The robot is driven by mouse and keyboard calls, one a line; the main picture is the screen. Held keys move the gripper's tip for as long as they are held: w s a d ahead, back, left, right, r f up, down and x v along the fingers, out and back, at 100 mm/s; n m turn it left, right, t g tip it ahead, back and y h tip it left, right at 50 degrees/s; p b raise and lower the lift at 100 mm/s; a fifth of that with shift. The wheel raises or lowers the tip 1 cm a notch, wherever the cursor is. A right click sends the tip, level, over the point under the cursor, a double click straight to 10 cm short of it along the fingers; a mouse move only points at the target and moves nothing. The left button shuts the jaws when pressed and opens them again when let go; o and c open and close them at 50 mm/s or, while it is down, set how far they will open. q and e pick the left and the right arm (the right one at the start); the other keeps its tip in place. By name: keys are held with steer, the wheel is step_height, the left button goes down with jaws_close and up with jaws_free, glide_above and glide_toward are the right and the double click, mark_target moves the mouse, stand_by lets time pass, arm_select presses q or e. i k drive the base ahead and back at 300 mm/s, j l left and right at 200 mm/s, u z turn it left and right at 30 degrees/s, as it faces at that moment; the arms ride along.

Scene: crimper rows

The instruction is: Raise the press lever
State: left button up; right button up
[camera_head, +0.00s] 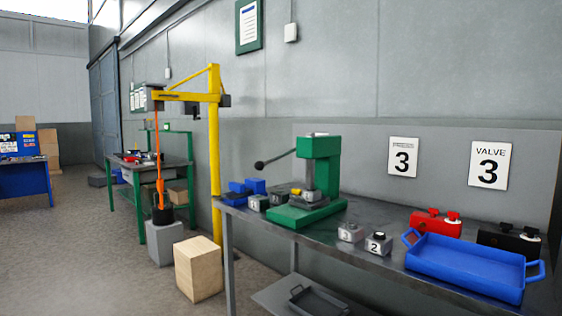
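A green press (318,170) stands on the grey workbench (372,257), left of the middle of its top. Its press lever (275,158) sticks out to the left from the upper part of the press. The lever is a dark rod that slopes slightly down to a dark knob at its free end. A small yellow part shows at the foot of the press, near its ram. Neither of my grippers is in view, and nothing touches the lever.
Numbered grey blocks (351,232) and a blue tray (466,262) stand right of the press. Red (436,222) and black (508,238) valve-like items are behind the tray. Blue bins (240,190) are left. A yellow crane post (215,160) and wooden crate (198,268) stand beyond the bench.

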mark_target(259, 166)
steer(key=i+l+u, duration=0.25)
steer(key=i+l, duration=0.25)
steer(key=l, duration=0.25)
steer(key=i+l+u, duration=0.15)
steer(key=l, duration=0.25)
steer(key=i+l+u, duration=0.1)
steer(key=i+l, duration=0.2)
steer(key=l, duration=0.1)
